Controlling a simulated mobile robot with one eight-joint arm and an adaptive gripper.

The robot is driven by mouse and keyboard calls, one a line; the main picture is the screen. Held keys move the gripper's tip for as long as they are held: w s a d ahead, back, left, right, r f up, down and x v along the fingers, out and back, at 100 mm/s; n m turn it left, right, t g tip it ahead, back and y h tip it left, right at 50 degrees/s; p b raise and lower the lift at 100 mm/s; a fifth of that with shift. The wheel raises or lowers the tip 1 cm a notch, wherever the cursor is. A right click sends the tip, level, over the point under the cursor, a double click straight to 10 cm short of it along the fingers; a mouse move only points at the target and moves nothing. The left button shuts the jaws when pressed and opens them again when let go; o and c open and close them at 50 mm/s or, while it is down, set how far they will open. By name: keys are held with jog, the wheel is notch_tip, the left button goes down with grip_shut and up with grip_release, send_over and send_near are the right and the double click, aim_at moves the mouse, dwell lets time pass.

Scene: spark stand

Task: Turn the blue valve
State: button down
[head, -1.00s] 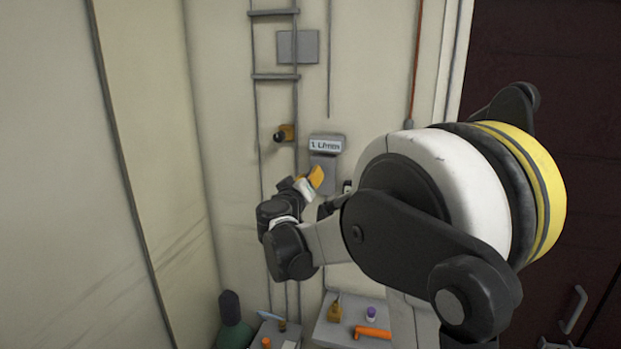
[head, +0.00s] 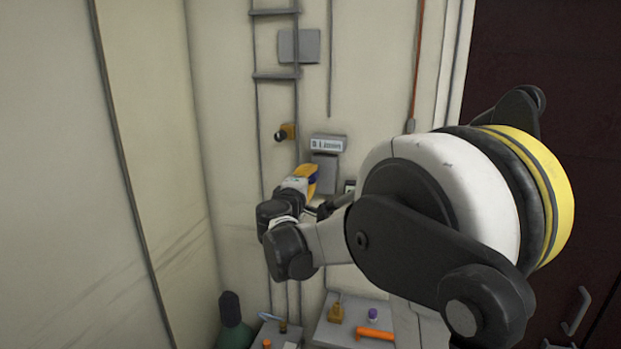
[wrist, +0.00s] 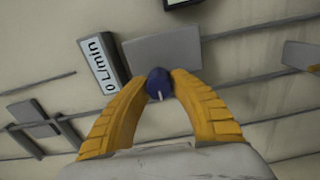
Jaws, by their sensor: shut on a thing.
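The blue valve (wrist: 159,83) is a round blue knob with a white mark, seen in the wrist view in front of a grey plate (wrist: 162,48). My gripper (wrist: 160,86) has its two yellow fingers closed on the knob's left and right sides near their tips. In the head view my gripper (head: 306,180) is at the grey wall box (head: 325,172) below a small display (head: 328,144); the knob is hidden there. The display also shows in the wrist view (wrist: 100,66) and reads "0 L/min".
Pipes run up the wall behind, with a brass fitting (head: 287,132) and a grey plate (head: 299,46). Below are grey shelves (head: 330,331) with an orange item (head: 375,333) and a purple-capped item (head: 373,316). A green bottle (head: 234,331) stands lower left.

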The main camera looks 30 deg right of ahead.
jog(key=shift+n, duration=1.1)
jog(key=c, duration=1.1)
grip_release()
jog(key=shift+c, duration=0.2)
jog(key=v, duration=1.2)
